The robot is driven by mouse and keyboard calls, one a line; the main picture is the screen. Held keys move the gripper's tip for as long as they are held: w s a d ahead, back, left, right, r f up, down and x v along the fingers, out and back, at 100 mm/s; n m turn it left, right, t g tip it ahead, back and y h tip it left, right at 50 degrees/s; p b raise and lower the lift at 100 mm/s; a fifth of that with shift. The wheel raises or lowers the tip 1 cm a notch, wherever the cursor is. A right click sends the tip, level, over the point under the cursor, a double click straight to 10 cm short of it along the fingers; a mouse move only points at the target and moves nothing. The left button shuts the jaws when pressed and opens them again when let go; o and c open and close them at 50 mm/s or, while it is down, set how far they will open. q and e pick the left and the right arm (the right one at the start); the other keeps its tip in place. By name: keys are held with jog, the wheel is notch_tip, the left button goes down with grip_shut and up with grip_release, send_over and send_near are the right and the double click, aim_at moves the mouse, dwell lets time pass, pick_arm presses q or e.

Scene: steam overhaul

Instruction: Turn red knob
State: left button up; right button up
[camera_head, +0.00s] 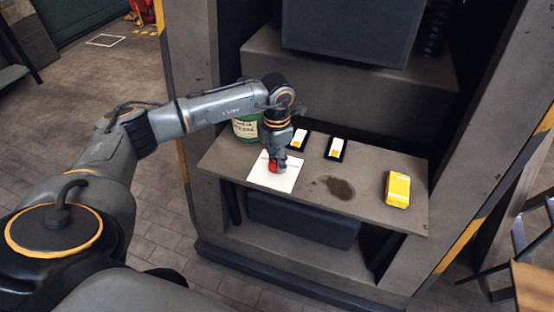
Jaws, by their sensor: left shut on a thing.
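A red knob (273,167) shows as a small red patch over a white square (265,180) on the grey shelf. My left gripper (277,161) points down at it from above and is shut on it. The fingers hide most of the knob, so its turn angle cannot be told. My right gripper is not in view.
A green can (246,126) with a pale label stands behind my left wrist. Two dark cards with white and orange faces (299,139) (336,148) lie to the right. A yellow box (398,189) sits at the shelf's right, past a dark stain (338,187).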

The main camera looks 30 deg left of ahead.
pick_arm(q)
jog(key=shift+n, duration=0.8)
jog(key=o, duration=1.2)
notch_tip(320, 180, up, 12)
jog(key=shift+r, duration=0.1)
